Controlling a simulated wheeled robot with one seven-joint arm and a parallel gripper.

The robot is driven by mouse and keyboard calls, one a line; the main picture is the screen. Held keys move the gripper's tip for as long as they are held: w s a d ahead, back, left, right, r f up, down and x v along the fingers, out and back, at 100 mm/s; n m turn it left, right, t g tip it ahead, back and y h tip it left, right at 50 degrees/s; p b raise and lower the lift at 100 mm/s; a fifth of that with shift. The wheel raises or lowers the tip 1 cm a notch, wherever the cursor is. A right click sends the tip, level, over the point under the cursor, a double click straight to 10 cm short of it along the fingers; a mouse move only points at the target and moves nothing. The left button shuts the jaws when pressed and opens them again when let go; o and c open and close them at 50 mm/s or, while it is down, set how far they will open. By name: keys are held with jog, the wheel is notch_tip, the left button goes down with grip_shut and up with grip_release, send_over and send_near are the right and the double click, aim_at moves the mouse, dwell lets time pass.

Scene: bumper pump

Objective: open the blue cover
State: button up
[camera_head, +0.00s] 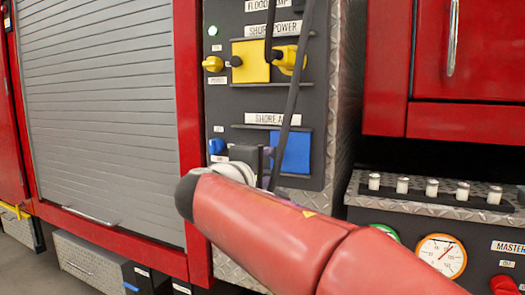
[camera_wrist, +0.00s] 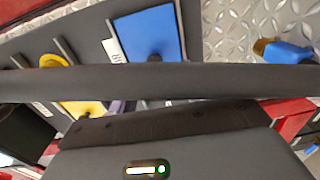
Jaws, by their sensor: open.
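The blue cover (camera_head: 291,152) is a flat rectangular flap on the dark panel under the "SHORE" label in the head view. Its left part is hidden behind a dark diagonal bar and my gripper. It also shows in the wrist view as a blue rectangle (camera_wrist: 150,33) at top centre, its lower edge cut off by a dark bar. My gripper (camera_head: 256,162) is just left of the cover in the head view, small and partly hidden by my red arm. It is open. I cannot tell whether it touches the cover.
A dark bar (camera_head: 290,95) crosses in front of the panel. A yellow cover (camera_head: 251,62) with yellow fittings sits above, and a blue knob (camera_head: 217,146) is at left. A grey shutter (camera_head: 100,90) is left. A ledge with several white-capped posts (camera_head: 431,188) and a gauge (camera_head: 442,255) are right.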

aim_at(272, 155)
jog(key=shift+t, duration=0.3)
jog(key=x, duration=0.2)
jog(key=a+p+x, duration=0.1)
jog(key=x, duration=0.2)
jog(key=r+x, duration=0.1)
jog(key=x, duration=0.1)
jog(key=shift+w+a+p, duration=0.1)
jog(key=shift+w+p, duration=0.25)
jog(key=shift+w, duration=0.2)
jog(key=shift+c, duration=0.5)
jog(key=shift+f, duration=0.1)
grip_shut()
